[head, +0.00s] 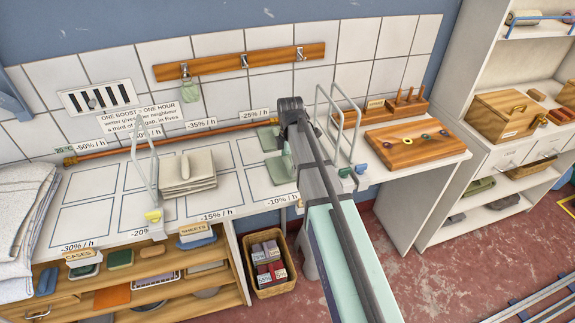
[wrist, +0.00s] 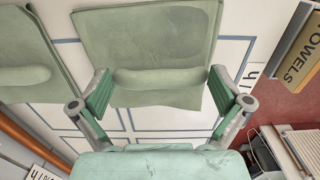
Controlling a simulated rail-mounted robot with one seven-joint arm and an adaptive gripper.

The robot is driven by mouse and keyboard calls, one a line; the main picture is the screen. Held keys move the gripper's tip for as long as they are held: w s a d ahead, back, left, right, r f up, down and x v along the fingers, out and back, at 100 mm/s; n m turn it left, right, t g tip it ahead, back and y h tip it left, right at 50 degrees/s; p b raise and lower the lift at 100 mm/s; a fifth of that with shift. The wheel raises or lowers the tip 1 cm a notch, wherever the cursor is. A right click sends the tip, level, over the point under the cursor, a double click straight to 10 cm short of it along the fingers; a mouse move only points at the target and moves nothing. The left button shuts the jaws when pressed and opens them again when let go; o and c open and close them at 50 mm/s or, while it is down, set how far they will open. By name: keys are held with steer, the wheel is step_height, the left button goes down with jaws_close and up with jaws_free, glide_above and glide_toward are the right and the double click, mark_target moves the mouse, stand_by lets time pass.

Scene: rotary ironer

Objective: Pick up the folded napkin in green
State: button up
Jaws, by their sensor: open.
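A green folded napkin (wrist: 160,45) lies flat on the white counter, with a rounded ridge across it, in the wrist view. It also shows in the head view (head: 279,170), partly hidden by my arm. My gripper (wrist: 160,84) is open, its two green-padded fingers on either side of the ridge. I cannot tell whether they touch it. A second green folded piece (wrist: 30,55) lies to the left in the wrist view and shows farther back in the head view (head: 271,138).
A beige folded stack (head: 188,174) lies left on the counter, beside a wire stand (head: 147,165). Another wire stand (head: 343,120) and a wooden board with rings (head: 405,147) are to the right. A copper pipe (head: 180,142) runs along the back. A towels sign (wrist: 300,55) is near my gripper.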

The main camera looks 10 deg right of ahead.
steer(key=shift+f, duration=0.2)
steer(key=c, duration=0.7)
steer(key=shift+r, duration=0.15)
